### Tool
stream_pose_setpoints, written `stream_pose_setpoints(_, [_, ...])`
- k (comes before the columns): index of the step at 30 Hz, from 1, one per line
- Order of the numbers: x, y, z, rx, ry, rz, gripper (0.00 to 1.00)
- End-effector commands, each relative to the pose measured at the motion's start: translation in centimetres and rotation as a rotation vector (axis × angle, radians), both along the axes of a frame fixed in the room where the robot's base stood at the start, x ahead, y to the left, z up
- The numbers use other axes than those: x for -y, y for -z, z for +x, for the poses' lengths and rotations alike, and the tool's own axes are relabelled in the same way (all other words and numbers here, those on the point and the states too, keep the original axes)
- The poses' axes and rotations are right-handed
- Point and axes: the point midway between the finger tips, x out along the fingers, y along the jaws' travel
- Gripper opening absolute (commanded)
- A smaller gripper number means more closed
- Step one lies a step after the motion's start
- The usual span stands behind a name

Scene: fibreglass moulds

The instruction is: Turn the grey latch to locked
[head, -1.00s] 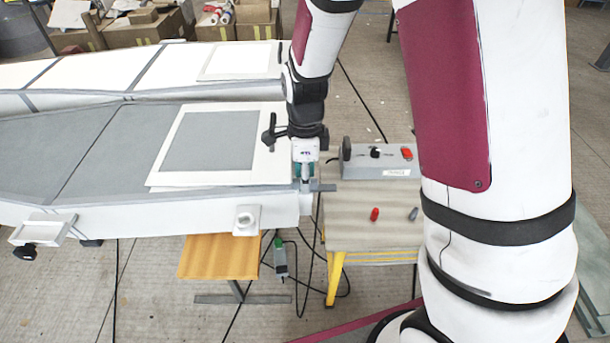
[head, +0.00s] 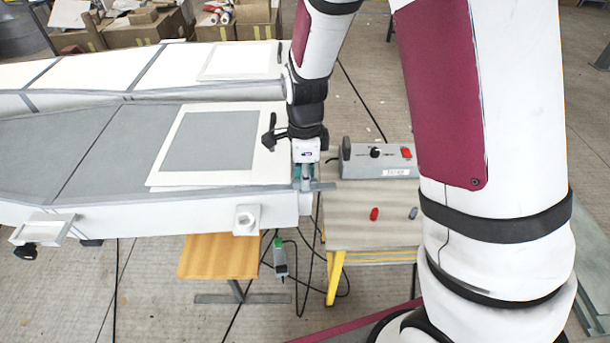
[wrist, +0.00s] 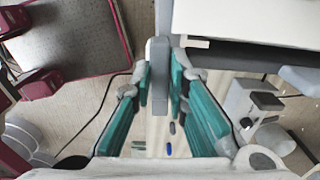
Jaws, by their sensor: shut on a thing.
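The grey latch (head: 324,187) is a flat bar at the right front corner of the white mould (head: 160,217). In the head view it points to the right, past the mould's edge. My gripper (head: 305,185) reaches down onto it from above. In the wrist view the latch (wrist: 158,75) is a grey bar standing between the teal-padded fingers of my gripper (wrist: 162,78), which are closed on it from both sides. The fingers hide part of the latch and its pivot in the head view.
A grey control box (head: 378,162) with a black knob and a red switch stands on a bench (head: 365,235) just right of my gripper. A red piece (head: 374,214) and a grey piece (head: 413,213) lie on the bench. An orange-brown stool (head: 220,257) stands below the mould.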

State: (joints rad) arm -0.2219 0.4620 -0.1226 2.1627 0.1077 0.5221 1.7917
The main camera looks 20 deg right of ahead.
Motion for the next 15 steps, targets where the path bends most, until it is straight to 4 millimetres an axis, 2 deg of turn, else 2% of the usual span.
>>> stream_pose_setpoints(15, [-0.06, -0.07, -0.05, -0.001, -0.42, 0.001, 0.0])
